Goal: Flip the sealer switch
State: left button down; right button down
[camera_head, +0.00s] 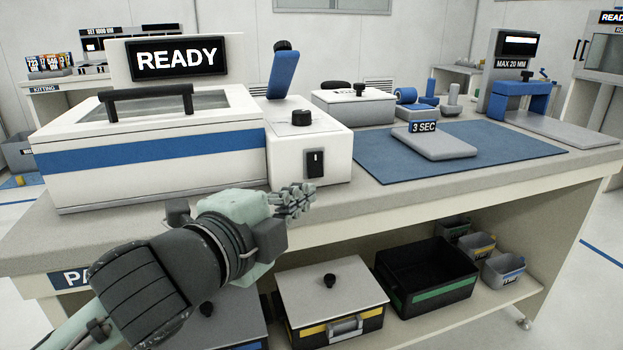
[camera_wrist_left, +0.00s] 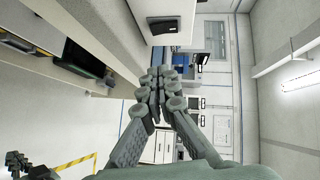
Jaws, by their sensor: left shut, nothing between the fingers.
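The sealer (camera_head: 160,150) is a white box with a blue stripe, a lid with a black handle and a display reading READY. Its black rocker switch (camera_head: 315,164) is on the front of the control box at its right end. The switch also shows at the top of the left wrist view (camera_wrist_left: 163,25). My left gripper (camera_head: 298,197) is shut and empty, just in front of the bench edge, below and slightly left of the switch and apart from it. In the left wrist view its fingertips (camera_wrist_left: 163,82) are together.
A black knob (camera_head: 301,117) and a blue lever (camera_head: 282,72) are on the sealer. A blue mat (camera_head: 510,152) with a grey 3 SEC plate (camera_head: 440,146) lies to the right. Bins and a lidded box (camera_head: 333,290) stand on the shelf below.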

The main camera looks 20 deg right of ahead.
aim_at(319, 174)
pick_arm(q)
jog(key=w+d, duration=0.1)
jog(key=w, duration=0.1)
jog(key=w+d+f, duration=0.1)
jog(key=w, duration=0.2)
jog(key=w+d, duration=0.2)
jog(key=shift+w+f, duration=0.25)
jog(key=shift+f, duration=0.15)
jog(key=shift+w, duration=0.35)
pick_arm(e)
jog(key=shift+r, duration=0.1)
pick_arm(q)
jog(key=shift+f, duration=0.1)
jog(key=shift+w+f, duration=0.1)
jog(key=shift+w+f+t+b, duration=0.2)
jog(key=shift+t+b, duration=0.1)
jog(key=shift+b, duration=0.1)
jog(key=shift+r, duration=0.25)
pick_arm(e)
jog(key=shift+s+r, duration=0.3)
jog(key=shift+r, duration=0.25)
